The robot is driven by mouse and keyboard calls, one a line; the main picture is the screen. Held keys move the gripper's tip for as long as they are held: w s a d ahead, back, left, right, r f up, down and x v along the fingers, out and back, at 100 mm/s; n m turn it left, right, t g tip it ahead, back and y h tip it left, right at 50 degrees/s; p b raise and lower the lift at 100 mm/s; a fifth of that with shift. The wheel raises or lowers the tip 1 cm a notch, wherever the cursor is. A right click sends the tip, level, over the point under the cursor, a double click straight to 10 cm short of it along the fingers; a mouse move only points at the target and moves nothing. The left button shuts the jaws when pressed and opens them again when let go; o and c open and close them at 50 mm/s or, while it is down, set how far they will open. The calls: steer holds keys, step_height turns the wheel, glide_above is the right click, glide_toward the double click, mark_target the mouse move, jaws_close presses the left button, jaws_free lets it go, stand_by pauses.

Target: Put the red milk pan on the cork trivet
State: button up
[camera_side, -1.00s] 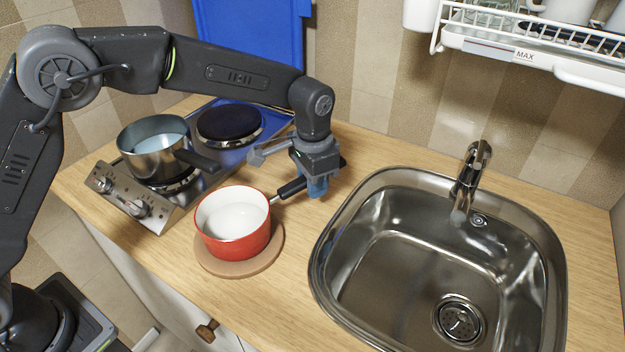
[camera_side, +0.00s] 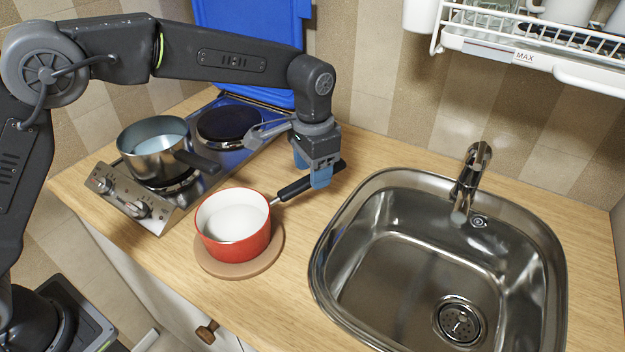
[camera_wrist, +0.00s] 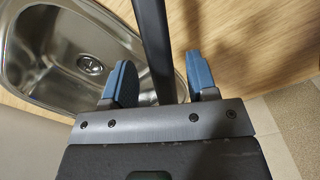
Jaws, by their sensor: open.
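The red milk pan (camera_side: 233,240), white inside, sits upright on the round cork trivet (camera_side: 262,264), a little off its centre toward the back left. Its black handle (camera_side: 294,188) points to the back right over the counter. My gripper (camera_side: 311,172) is at the outer part of the handle. In the wrist view, the handle (camera_wrist: 154,45) runs between the two blue fingers of my open gripper (camera_wrist: 162,80), with gaps on both sides. The pan body is out of the wrist view.
A steel pan (camera_side: 152,157) stands on the front plate of the hob (camera_side: 128,198). The rear hob plate (camera_side: 229,123) is bare, and the blue lid (camera_side: 250,45) stands open behind. The sink (camera_side: 340,290) is to the right. A dish rack (camera_side: 560,75) hangs above.

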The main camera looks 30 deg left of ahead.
step_height(320, 180, up, 8)
steer(key=shift+r, duration=0.25)
steer(key=s+a+r+n+t, duration=0.3)
steer(key=s+a+r, duration=0.4)
steer(key=s+a, duration=0.4)
steer(key=s+a+f+n+t, duration=0.1)
steer(key=s+a+f, duration=0.1)
steer(key=s, duration=0.6)
steer(key=s+a+f+n+t, duration=0.1)
steer(key=s+a+f+n, duration=0.1)
steer(key=s, duration=0.6)
steer(key=a+f, duration=0.1)
steer(key=a, duration=0.1)
steer(key=shift+a+f+t, duration=0.25)
steer(key=shift+a+t, duration=0.05)
